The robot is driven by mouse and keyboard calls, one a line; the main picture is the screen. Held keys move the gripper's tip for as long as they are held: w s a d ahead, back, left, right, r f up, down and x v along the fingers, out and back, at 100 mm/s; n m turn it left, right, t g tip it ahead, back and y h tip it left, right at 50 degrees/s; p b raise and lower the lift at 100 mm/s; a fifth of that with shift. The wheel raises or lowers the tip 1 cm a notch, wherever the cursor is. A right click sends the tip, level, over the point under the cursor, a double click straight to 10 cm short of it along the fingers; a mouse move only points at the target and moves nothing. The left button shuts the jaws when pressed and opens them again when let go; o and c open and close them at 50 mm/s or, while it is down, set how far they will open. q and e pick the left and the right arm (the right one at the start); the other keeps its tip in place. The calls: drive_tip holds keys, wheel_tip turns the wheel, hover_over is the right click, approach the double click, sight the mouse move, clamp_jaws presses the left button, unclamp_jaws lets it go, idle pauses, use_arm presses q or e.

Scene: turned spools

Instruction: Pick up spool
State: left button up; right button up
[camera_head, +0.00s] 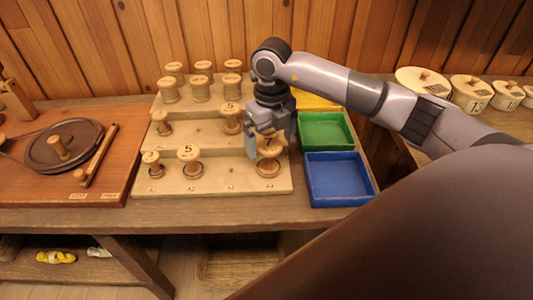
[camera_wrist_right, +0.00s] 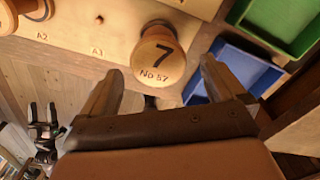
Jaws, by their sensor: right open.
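A light wooden spool marked 7 (camera_head: 268,158) stands at the right end of the front step of the rack. In the right wrist view the spool's top (camera_wrist_right: 158,57) shows a large 7 and "No 57". My right gripper (camera_head: 264,143) is right over this spool and partly hides it in the head view. Its fingers are apart, and in the wrist view the spool shows beyond and between the fingertips (camera_wrist_right: 162,76). I see no clear contact. My left gripper is not in view.
The stepped wooden rack (camera_head: 222,183) holds several other spools, including one marked 5 (camera_head: 189,155) and one marked 6 (camera_head: 231,112). Green (camera_head: 325,147) and blue (camera_head: 340,201) trays stand close on the right. A wooden board with a dark disc (camera_head: 65,146) lies left.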

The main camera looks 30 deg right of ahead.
sight(269, 145)
drive_tip(key=f, duration=0.5)
drive_tip(key=shift+w+p, duration=0.25)
drive_tip(key=shift+p, duration=0.05)
drive_tip(key=c, duration=1.1)
drive_tip(key=shift+r, duration=0.15)
